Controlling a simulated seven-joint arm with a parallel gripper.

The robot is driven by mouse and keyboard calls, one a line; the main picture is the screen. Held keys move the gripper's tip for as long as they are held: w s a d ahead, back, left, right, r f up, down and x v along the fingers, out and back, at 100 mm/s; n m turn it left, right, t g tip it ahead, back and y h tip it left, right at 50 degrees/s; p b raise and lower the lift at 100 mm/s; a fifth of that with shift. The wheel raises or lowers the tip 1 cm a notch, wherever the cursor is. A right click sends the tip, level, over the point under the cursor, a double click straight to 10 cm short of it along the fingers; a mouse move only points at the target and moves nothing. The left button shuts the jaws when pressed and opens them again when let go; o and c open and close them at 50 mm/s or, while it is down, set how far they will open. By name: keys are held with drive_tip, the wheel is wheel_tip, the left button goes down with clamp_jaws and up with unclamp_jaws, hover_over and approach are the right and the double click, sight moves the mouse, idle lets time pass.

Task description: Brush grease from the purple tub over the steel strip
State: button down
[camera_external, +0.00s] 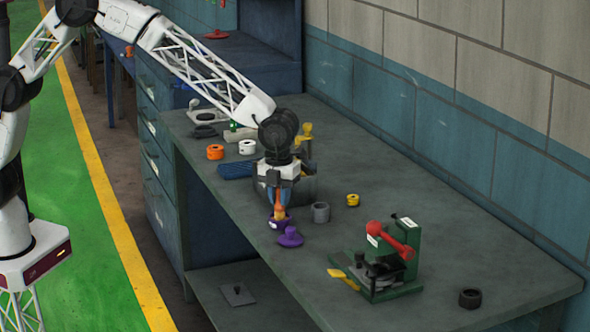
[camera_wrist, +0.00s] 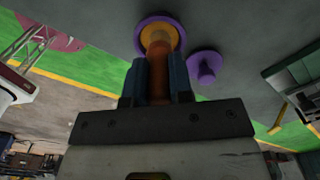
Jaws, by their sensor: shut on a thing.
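My gripper (camera_external: 277,196) is shut on an orange brush (camera_external: 278,211), which points down. In the wrist view the brush (camera_wrist: 159,82) stands between the blue fingers. Its tip is at the mouth of the purple tub (camera_external: 267,225); the tub's round purple rim (camera_wrist: 141,33) surrounds yellowish stuff and the tip. I cannot tell how deep the bristles are. The purple lid (camera_external: 290,238) lies on the bench beside the tub, knob up, and shows in the wrist view (camera_wrist: 205,68). I cannot make out the steel strip clearly in either view.
A dark grey drum (camera_external: 306,188) stands behind my gripper, partly hidden. A grey cylinder (camera_external: 320,212) and a yellow ring (camera_external: 353,200) are to the right. A green device with a red handle (camera_external: 390,240) stands at the right.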

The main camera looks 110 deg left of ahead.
drive_tip(key=shift+f, duration=0.1)
idle(0.5)
drive_tip(key=shift+r, duration=3.55)
drive_tip(key=shift+d, duration=0.15)
drive_tip(key=s+d+f+n, duration=0.4)
drive_tip(key=d+f+n, duration=0.4)
drive_tip(key=d, duration=0.6)
drive_tip(key=s+d+f+n, duration=0.2)
drive_tip(key=f+n, duration=0.1)
drive_tip(key=f, duration=0.9)
drive_tip(key=s+d+f+n, duration=0.2)
drive_tip(key=f+n, duration=0.1)
drive_tip(key=f, duration=0.9)
drive_tip(key=s+d+f+n, duration=0.2)
drive_tip(key=s+f+n, duration=0.1)
drive_tip(key=f, duration=0.9)
drive_tip(key=shift+n, duration=0.5)
